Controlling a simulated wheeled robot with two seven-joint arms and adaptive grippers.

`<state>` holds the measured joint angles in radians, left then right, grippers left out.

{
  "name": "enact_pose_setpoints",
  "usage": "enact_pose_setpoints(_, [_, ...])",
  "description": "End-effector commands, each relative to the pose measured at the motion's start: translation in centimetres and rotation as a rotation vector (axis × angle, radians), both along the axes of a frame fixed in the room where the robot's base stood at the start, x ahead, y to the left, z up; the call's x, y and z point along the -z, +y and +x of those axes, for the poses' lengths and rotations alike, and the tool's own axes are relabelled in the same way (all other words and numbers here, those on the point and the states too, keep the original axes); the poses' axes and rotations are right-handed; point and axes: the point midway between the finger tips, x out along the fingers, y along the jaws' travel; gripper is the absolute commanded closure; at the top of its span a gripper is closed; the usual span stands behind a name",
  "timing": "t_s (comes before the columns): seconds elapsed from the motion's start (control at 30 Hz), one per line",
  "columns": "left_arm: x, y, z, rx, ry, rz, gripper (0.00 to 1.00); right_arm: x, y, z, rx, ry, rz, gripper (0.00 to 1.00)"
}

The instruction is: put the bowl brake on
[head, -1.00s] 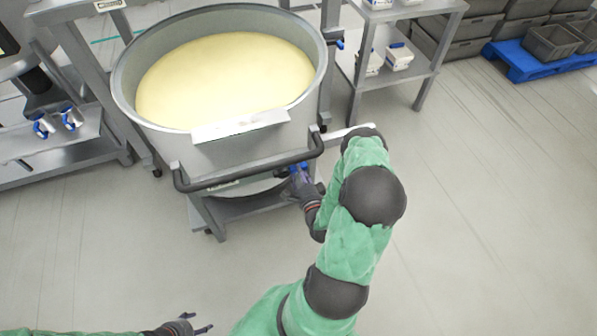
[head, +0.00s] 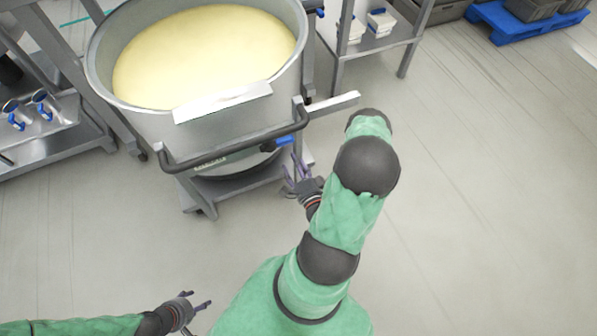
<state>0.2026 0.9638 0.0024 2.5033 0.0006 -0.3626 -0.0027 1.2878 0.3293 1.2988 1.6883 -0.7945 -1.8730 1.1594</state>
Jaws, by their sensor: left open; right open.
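The bowl (head: 196,118) is a large grey round vessel full of pale yellow dough, on a grey wheeled frame at the upper left. A blue-tipped lever (head: 285,140), apparently the brake, shows below the right end of the dark push handle (head: 235,146). My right gripper (head: 297,169) is open just below the blue tip, with a small gap seeming to lie between them. Its fingers point up toward the frame. My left gripper (head: 203,303) is open and empty at the bottom, well away from the bowl.
A white plate (head: 222,102) sits at the bowl's near rim. A pale bar (head: 334,105) juts out right of the handle. Shelving (head: 375,45) stands behind, with a blue pallet (head: 520,24) at upper right. The floor to the right is clear.

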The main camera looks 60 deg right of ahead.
Motion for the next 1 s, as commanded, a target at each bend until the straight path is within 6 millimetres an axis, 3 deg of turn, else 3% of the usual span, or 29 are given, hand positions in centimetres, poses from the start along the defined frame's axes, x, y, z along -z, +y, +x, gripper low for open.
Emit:
enact_pose_setpoints(0.1, [0.0,0.0,0.0,0.000,0.000,0.000,0.39,0.0,0.8,-1.5,0.004,0.000,0.001,0.41])
enact_pose_setpoints(0.3, [0.0,0.0,0.0,0.000,0.000,0.000,0.39,0.0,1.6,-2.7,0.002,0.000,0.000,0.41])
enact_pose_setpoints(0.73, [0.0,0.0,0.0,0.000,0.000,0.000,0.39,0.0,1.8,-2.8,-0.002,0.003,-0.001,0.41])
enact_pose_setpoints(0.87, [0.0,0.0,0.0,0.000,0.000,0.000,0.39,0.9,2.3,-1.4,-0.044,0.060,-0.005,0.41])
enact_pose_setpoints(1.0, [0.0,0.0,0.0,0.000,0.000,0.000,0.39,3.5,4.2,2.3,-0.173,0.238,-0.033,0.41])
